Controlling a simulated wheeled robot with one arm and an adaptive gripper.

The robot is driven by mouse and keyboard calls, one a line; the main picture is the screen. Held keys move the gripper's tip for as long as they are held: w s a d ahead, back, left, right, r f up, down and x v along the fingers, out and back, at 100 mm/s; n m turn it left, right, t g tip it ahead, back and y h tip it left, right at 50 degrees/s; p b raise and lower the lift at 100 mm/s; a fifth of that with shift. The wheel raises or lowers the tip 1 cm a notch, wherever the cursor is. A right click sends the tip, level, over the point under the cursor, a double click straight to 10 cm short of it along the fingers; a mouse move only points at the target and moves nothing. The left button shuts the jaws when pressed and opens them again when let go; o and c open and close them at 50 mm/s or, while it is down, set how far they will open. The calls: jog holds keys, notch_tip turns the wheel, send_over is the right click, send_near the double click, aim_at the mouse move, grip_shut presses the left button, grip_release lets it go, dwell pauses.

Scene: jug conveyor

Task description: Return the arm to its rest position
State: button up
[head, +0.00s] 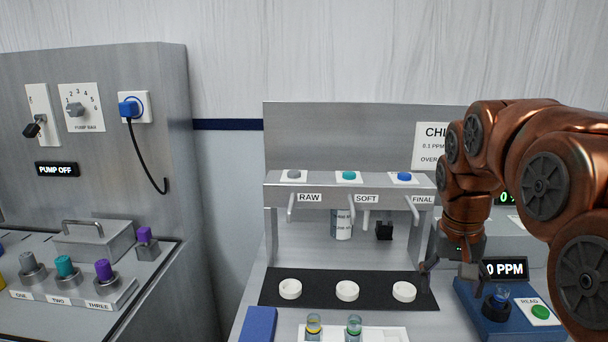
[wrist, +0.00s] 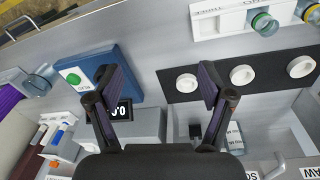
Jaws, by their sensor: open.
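My copper-coloured arm reaches in from the right of the head view. My gripper (head: 449,274) points down, open and empty, above the bench between the black mat (head: 320,299) and the blue meter (head: 480,314). The meter (wrist: 92,65) lies by one finger and the mat by the other. Part of the meter's display and the right end of the mat are near or behind the gripper in the head view.
A tap stand (head: 350,190) labelled RAW, SOFT and FINAL stands behind three white rings on the mat. A white rack (head: 378,333) with two vials is at the front. A pump panel (head: 95,150) and pump bench fill the left. A blue block (head: 259,323) lies front left.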

jog(key=s+a+f+n, duration=0.1)
jog(key=s+a+f, duration=0.1)
jog(key=s, duration=0.6)
jog(key=s+a+f+n+g+p, duration=0.1)
jog(key=s+a+f, duration=0.2)
jog(key=s, duration=0.6)
jog(key=s+a+f+n+g+y, duration=0.1)
jog(key=s+a+f, duration=0.2)
jog(key=s+f, duration=0.3)
jog(key=s, duration=0.3)
jog(key=shift+s+p, duration=0.15)
jog(key=shift+p, duration=0.25)
jog(key=shift+a+f, duration=0.1)
